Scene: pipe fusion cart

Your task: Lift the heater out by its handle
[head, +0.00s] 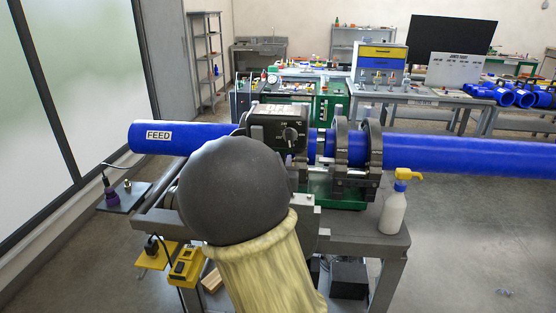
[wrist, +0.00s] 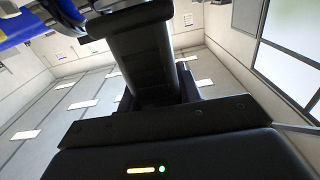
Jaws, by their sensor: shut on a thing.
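The heater's dark control box (head: 280,125), with a dial and small display, stands upright at the blue pipe line in the head view. The blue pipe marked FEED (head: 180,137) runs to its left. My arm's dark round joint covers the heater's lower part, its handle and my gripper in that view. In the wrist view, my gripper (wrist: 150,92) is shut on a broad black piece, the heater's handle (wrist: 143,50). Where the fingertips meet it is hard to make out, dark on dark. Whether the heater plate is clear of the pipe ends is hidden.
Dark clamp rings (head: 341,150) hold the right blue pipe (head: 460,154) close to the heater's right. A spray bottle (head: 395,208) with a yellow top stands on the cart's right corner. A yellow device (head: 187,265) is at lower left.

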